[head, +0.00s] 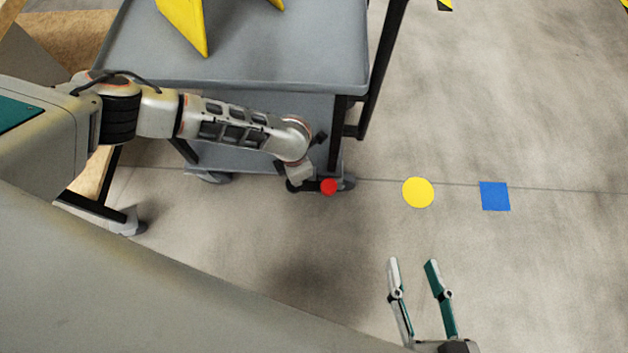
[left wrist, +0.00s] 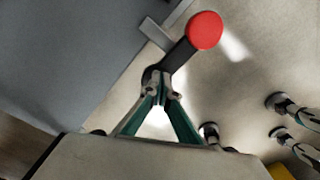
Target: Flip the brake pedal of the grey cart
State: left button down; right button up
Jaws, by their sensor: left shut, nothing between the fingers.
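The grey cart (head: 235,88) stands at the upper middle of the head view. Its red brake pedal (head: 329,187) sits low by the front right caster, on a dark lever. In the left wrist view the red pedal (left wrist: 205,30) is at the top, beyond my fingers. My left arm reaches across in front of the cart's lower shelf. My left gripper (left wrist: 160,82) is shut and empty, with its tips close to the dark lever; I cannot tell whether they touch. My right gripper (head: 412,262) is open and empty over the floor, at the lower right.
A yellow angled piece (head: 185,22) stands on the cart's top. A yellow disc (head: 418,192) and a blue square (head: 495,196) lie flat on the floor, right of the pedal. The floor on the right is mostly clear. Wheeled table legs (head: 125,222) stand at the left.

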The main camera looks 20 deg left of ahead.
pick_arm(q)
jog(key=shift+s+f, duration=0.4)
jog(key=shift+f, duration=0.3)
pick_arm(e)
jog(key=s+f, duration=0.1)
jog(key=f, duration=0.2)
jog(key=shift+s+a+g, duration=0.1)
jog(key=shift+s+g, duration=0.2)
jog(key=shift+s, duration=0.05)
jog(key=shift+r, duration=0.1)
pick_arm(q)
jog(key=shift+w+r+p, duration=0.15)
jog(key=shift+r+p, duration=0.15)
jog(key=shift+r, duration=0.45)
jog(key=shift+w+r+p, duration=0.1)
jog(key=shift+r+p, duration=0.15)
jog(key=shift+r, duration=0.45)
notch_tip(320, 180, up, 3)
jog(key=shift+w+f+p, duration=0.15)
jog(key=shift+p, duration=0.5)
jog(key=shift+r+p, duration=0.6)
jog(key=shift+r, duration=0.55)
pick_arm(e)
jog(key=w+r+t, duration=0.1)
jog(key=w+r, duration=0.2)
jog(key=r, duration=0.4)
jog(key=shift+w+r+n+t, duration=0.3)
jog(key=shift+w+r+t, duration=0.05)
jog(key=shift+t, duration=0.05)
